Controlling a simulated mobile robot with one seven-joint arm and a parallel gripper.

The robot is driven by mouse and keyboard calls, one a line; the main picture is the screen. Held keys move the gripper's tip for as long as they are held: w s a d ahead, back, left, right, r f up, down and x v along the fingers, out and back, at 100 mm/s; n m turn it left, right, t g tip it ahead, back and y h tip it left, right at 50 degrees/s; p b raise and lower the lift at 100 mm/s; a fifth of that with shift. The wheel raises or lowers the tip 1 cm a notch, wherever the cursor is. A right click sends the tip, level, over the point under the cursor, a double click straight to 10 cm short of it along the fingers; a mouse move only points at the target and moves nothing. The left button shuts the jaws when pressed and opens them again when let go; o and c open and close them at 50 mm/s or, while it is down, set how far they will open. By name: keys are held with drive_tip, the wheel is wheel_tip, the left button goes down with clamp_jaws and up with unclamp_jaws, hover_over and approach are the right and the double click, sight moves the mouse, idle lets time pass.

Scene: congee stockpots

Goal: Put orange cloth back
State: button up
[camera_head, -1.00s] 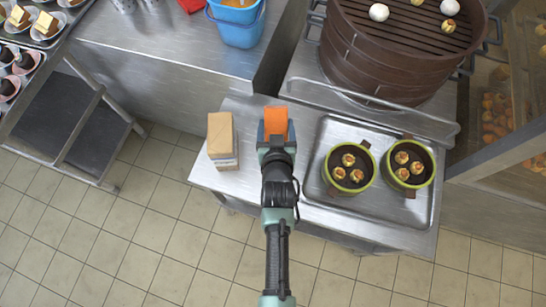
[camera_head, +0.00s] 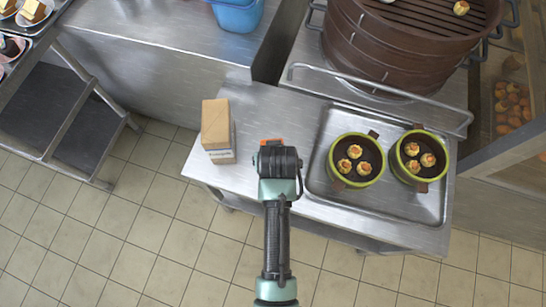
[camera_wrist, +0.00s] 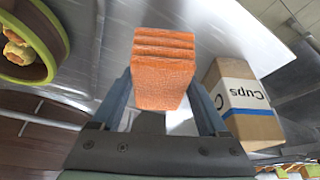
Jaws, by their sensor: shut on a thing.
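The orange cloth (camera_wrist: 163,70) is a folded block with stacked layers. In the wrist view it sits between the two fingers of my gripper (camera_wrist: 166,95), which is shut on it. In the head view only a thin strip of the orange cloth (camera_head: 272,142) shows past my wrist, which hides the rest. My gripper is over the near part of the steel table (camera_head: 262,110), between a cardboard box and a tray. I cannot tell whether the cloth touches the table.
The cardboard cups box (camera_head: 217,128) stands left of my gripper. To the right, a metal tray (camera_head: 398,208) holds two green-rimmed pots (camera_head: 355,160) of dumplings. A large brown steamer (camera_head: 395,50) and a metal rail stand behind. A blue bucket (camera_head: 238,15) is at the back.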

drive_tip(key=shift+f, duration=2.85)
drive_tip(key=shift+b, duration=0.3)
drive_tip(key=o, duration=1.1)
drive_tip(key=shift+f, duration=0.1)
drive_tip(key=p+v, duration=0.2)
drive_tip(key=v, duration=1)
drive_tip(key=w+r+t, duration=0.4)
drive_tip(key=w+r, duration=0.3)
drive_tip(key=r, duration=0.3)
drive_tip(key=w+r+t, duration=0.3)
drive_tip(key=w+r, duration=0.4)
drive_tip(key=r, duration=0.4)
wheel_tip(320, 180, up, 17)
drive_tip(key=w+t, duration=0.2)
drive_tip(key=t, duration=0.4)
drive_tip(key=s+r+t, duration=0.3)
drive_tip(key=s+r, duration=0.1)
drive_tip(key=r, duration=0.6)
drive_tip(key=s+r+t, duration=0.3)
drive_tip(key=s+r, duration=0.1)
drive_tip(key=r, duration=0.6)
drive_tip(key=s+r+m+t, duration=0.1)
drive_tip(key=s+r+t, duration=0.2)
drive_tip(key=r, duration=0.7)
drive_tip(key=shift+s+a+t+p, duration=0.25)
drive_tip(key=shift+s+t+p, duration=0.15)
drive_tip(key=shift+s, duration=0.45)
